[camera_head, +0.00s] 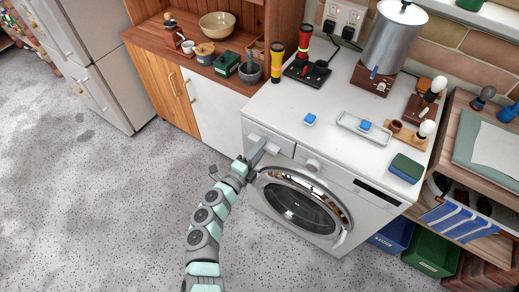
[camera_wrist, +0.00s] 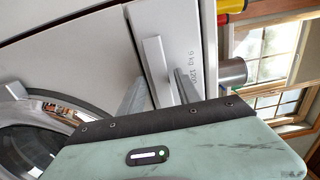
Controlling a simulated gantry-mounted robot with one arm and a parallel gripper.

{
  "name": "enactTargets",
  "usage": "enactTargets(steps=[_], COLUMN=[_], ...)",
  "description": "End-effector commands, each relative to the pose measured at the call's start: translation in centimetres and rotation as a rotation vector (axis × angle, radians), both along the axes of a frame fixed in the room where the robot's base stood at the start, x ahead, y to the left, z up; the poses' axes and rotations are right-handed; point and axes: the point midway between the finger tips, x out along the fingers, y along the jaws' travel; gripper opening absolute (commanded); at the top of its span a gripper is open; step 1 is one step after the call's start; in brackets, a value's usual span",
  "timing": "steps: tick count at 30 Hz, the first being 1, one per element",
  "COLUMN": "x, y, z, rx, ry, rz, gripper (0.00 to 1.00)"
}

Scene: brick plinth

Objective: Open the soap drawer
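The soap drawer (camera_head: 283,147) is the pale panel at the upper left of the white washing machine's front (camera_head: 372,198). It looks flush with the front. In the wrist view the drawer (camera_wrist: 180,30) carries printed text and a raised white bar handle (camera_wrist: 157,66). My gripper (camera_head: 257,152) is at the drawer front. In the wrist view my gripper (camera_wrist: 159,78) has its two grey fingers apart, one on each side of the handle. Small gaps seem to show between fingers and handle. The handle's lower end is hidden behind my gripper body.
The round glass door (camera_head: 300,205) is just below the drawer. A wooden cabinet (camera_head: 160,75) stands to the left. The speckled floor in front is clear.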

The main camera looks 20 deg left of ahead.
Motion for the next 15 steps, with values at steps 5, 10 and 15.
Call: enactTargets(steps=[5,10,15], x=[-0.02,-0.02,-0.04], y=[-0.01,0.0,0.01], z=[0.0,0.0,-0.06], rx=[0.0,0.0,-0.001], ry=[0.0,0.0,0.001], rz=[0.0,0.0,0.0], gripper=[0.36,0.22,0.08])
